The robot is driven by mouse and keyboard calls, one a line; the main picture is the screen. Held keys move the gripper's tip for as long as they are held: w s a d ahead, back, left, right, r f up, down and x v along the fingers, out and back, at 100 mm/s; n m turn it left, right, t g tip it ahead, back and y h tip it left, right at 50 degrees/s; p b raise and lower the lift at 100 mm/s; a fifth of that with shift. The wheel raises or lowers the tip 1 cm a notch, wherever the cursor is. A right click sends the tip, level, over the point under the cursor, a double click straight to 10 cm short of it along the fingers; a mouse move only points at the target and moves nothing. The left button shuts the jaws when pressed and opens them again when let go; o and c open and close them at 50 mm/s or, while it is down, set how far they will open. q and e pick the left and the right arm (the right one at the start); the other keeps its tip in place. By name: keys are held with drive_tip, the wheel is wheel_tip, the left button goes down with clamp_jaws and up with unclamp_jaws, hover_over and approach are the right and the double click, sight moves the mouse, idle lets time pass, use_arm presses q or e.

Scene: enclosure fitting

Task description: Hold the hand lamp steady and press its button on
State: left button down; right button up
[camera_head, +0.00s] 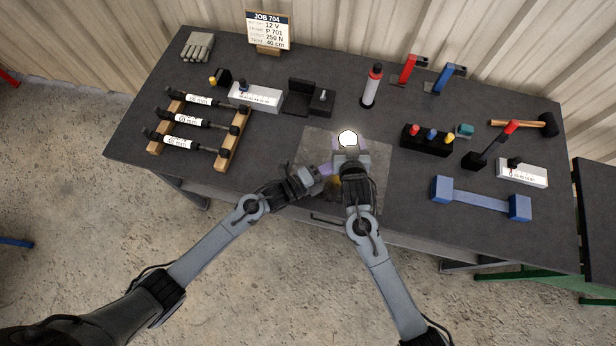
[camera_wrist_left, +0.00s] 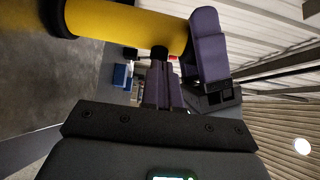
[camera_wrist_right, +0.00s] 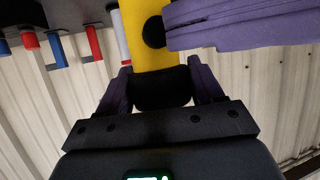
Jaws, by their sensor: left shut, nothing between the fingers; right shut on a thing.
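The hand lamp is mostly hidden by my arms in the head view, where a bit of its yellow body (camera_head: 335,182) shows. Its yellow body also shows in the left wrist view (camera_wrist_left: 125,25) and the right wrist view (camera_wrist_right: 140,40). My right gripper (camera_head: 349,152) is shut around the lamp's black part, between purple fingers (camera_wrist_right: 160,85). My left gripper (camera_head: 322,170) is shut and empty. Its purple fingertips (camera_wrist_left: 159,64) are at the lamp's round black button (camera_wrist_left: 159,52); I cannot tell if they touch it. A bright white disc (camera_head: 347,138) shows by the right gripper.
A grey mat (camera_head: 313,150) lies under the grippers. A rack of cylinders (camera_head: 233,150) stands left; a black block with coloured tops (camera_head: 427,138) and a blue bar-shaped part (camera_head: 480,199) are right. A grey-and-red bottle (camera_head: 371,88) stands behind.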

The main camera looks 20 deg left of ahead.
drive_tip(key=shift+s+f, duration=0.1)
drive_tip(key=shift+f, duration=0.15)
use_arm(q)
drive_tip(key=s+d+v, duration=0.1)
drive_tip(key=v, duration=1)
drive_tip(key=shift+s, duration=0.35)
use_arm(e)
drive_tip(key=shift+d+f, duration=0.1)
use_arm(q)
drive_tip(key=shift+f, duration=0.1)
use_arm(e)
drive_tip(key=o, duration=1.3)
drive_tip(key=shift+r, duration=0.2)
